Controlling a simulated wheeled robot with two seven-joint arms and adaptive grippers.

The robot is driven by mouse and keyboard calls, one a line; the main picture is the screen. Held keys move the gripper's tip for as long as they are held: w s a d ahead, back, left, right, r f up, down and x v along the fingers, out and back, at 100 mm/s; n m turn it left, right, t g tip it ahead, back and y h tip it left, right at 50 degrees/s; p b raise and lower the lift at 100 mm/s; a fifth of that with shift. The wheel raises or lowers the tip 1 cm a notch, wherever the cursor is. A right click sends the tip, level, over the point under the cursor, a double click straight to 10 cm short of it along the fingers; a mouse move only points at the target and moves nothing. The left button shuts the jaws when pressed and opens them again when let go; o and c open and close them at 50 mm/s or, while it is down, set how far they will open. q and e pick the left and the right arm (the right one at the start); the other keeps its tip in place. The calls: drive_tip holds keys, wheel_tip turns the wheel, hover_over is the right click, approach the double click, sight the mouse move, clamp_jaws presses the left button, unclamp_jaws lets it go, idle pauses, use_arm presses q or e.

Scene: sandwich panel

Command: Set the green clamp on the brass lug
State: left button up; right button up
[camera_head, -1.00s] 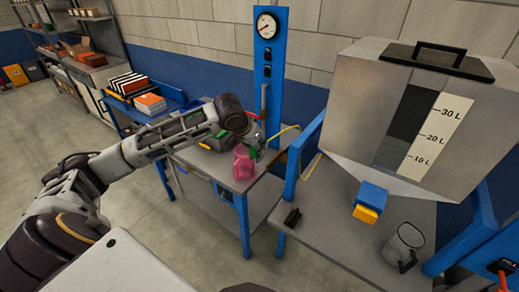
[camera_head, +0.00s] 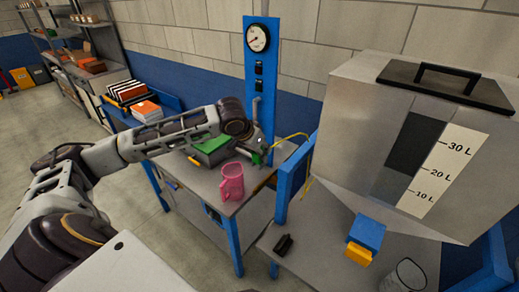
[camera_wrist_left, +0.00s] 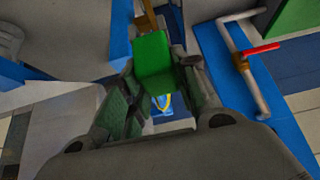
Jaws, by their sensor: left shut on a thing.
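My left gripper (camera_head: 260,150) is shut on the green clamp (camera_wrist_left: 155,62). In the head view the clamp (camera_head: 256,159) shows as a small green patch beneath the gripper, beside the blue post above the small table. In the left wrist view a brownish-yellow piece (camera_wrist_left: 147,18), possibly the brass lug, shows just beyond the clamp; I cannot tell whether they touch. I cannot make out the lug in the head view. My right gripper is out of view.
A pink mug (camera_head: 231,183) stands on the small table near a green-topped box (camera_head: 212,150). A blue post (camera_head: 262,90) with a gauge rises behind. A pipe with a red handle (camera_wrist_left: 260,50) is close by. A steel tank (camera_head: 425,130) is at right.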

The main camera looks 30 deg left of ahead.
use_arm(q)
drive_tip(key=shift+w, duration=0.25)
drive_tip(key=shift+d+r, duration=0.1)
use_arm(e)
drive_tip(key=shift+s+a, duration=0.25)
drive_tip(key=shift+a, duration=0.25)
use_arm(q)
drive_tip(key=shift+f, duration=0.25)
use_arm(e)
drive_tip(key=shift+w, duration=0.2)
